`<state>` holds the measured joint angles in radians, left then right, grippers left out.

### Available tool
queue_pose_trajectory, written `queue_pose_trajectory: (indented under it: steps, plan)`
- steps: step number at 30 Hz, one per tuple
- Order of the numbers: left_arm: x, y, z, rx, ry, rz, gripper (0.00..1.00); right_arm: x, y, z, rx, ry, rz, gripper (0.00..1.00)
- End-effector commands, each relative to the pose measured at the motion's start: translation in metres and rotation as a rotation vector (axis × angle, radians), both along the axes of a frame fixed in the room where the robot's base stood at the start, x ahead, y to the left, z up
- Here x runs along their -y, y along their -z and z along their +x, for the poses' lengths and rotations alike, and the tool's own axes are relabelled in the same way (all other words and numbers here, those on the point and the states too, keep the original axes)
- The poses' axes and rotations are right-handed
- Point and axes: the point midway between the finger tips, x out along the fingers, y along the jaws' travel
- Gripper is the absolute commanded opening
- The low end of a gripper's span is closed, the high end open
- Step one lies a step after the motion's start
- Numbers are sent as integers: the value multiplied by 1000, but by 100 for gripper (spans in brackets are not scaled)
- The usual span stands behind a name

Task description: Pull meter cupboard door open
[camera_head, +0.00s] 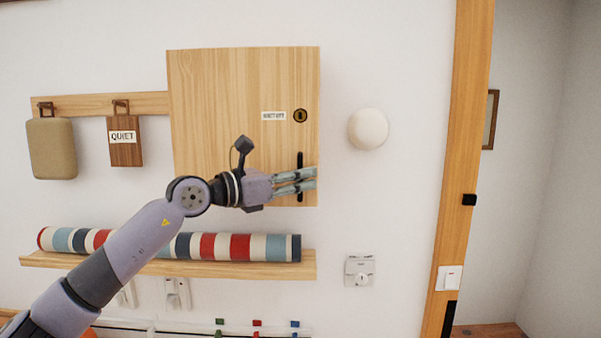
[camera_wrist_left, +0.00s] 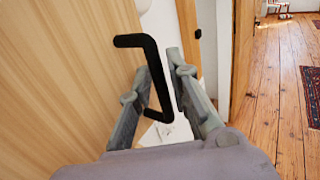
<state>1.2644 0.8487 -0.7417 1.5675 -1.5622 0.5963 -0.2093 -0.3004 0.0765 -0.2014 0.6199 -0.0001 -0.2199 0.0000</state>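The meter cupboard (camera_head: 220,90) is a light wooden box on the white wall, and its door looks closed in the head view. A small label and a round dark lock sit at the door's upper right. The black bar handle (camera_head: 300,162) stands upright near the door's right edge. It also shows in the left wrist view (camera_wrist_left: 154,75), between my left gripper's fingers. My left gripper (camera_head: 315,177) is at the handle, and its fingers are apart with a gap beside the bar (camera_wrist_left: 160,85). Whether a finger touches the bar is unclear. My right gripper is not in view.
A striped roll (camera_head: 215,246) lies on a wooden shelf (camera_head: 200,268) below the cupboard. A round white fixture (camera_head: 368,129) is on the wall to the right. A wooden door frame (camera_head: 465,150) stands further right. A QUIET tag (camera_head: 124,148) hangs at left.

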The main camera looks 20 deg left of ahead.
Motion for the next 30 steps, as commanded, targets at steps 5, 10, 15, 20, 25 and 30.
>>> queue_pose_trajectory:
  steps: [5,10,15,20,25,30]
  plan:
    - [0,0,0,0,0,0,17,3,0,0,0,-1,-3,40]
    - [0,0,0,0,0,0,8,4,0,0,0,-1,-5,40]
    - [0,0,0,0,0,0,0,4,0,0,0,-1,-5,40]
    - [0,0,0,0,0,0,0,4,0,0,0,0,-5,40]
    - [0,0,0,0,0,0,0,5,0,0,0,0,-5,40]
    - [-1,0,0,0,-1,0,0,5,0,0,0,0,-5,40]
